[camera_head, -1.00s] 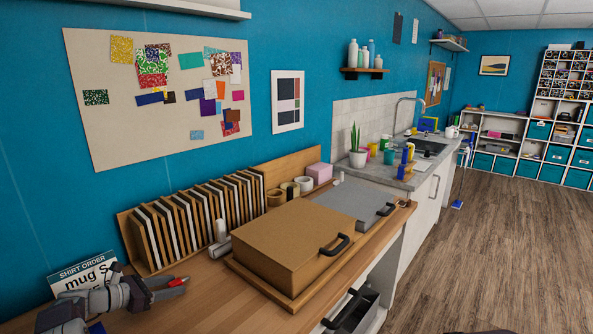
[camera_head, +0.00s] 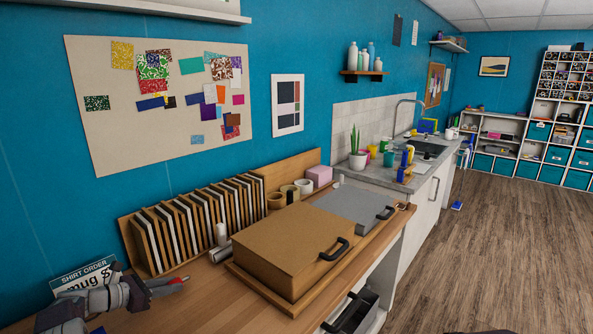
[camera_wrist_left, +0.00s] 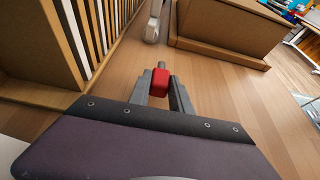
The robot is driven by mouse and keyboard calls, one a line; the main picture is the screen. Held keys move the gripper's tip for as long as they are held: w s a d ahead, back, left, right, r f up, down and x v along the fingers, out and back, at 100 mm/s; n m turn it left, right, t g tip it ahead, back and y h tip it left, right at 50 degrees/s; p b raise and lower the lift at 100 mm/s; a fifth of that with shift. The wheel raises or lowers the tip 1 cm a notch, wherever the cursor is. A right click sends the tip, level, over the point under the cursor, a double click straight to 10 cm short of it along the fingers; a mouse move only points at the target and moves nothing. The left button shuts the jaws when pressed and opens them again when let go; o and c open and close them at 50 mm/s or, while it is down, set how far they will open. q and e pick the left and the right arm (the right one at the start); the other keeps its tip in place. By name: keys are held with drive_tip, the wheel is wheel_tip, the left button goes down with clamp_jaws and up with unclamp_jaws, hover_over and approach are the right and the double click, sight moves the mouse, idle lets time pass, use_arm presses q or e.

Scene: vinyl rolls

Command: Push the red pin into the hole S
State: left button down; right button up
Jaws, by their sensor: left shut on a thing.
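My left gripper (camera_head: 168,285) is low in the head view at the left, above the wooden bench, in front of the order card. It is shut on the red pin (camera_wrist_left: 159,82). In the left wrist view the pin's red block sits between the two grey fingers, with a short grey shaft pointing away from me. In the head view only a small red bit of the pin (camera_head: 186,278) shows at the fingertips. A hole marked S cannot be made out in either view. My right gripper does not show.
A shirt order card (camera_head: 84,275) stands behind my left arm, partly covered. A rack of upright boards (camera_head: 195,220) lines the wall. A large brown box with a black handle (camera_head: 285,248) stands to the right, with a white roll beside it. Bare bench top (camera_head: 205,305) lies in front.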

use_arm(q)
drive_tip(key=shift+r+p, duration=1.2)
drive_tip(key=shift+r, duration=0.45)
drive_tip(key=shift+f, duration=0.1)
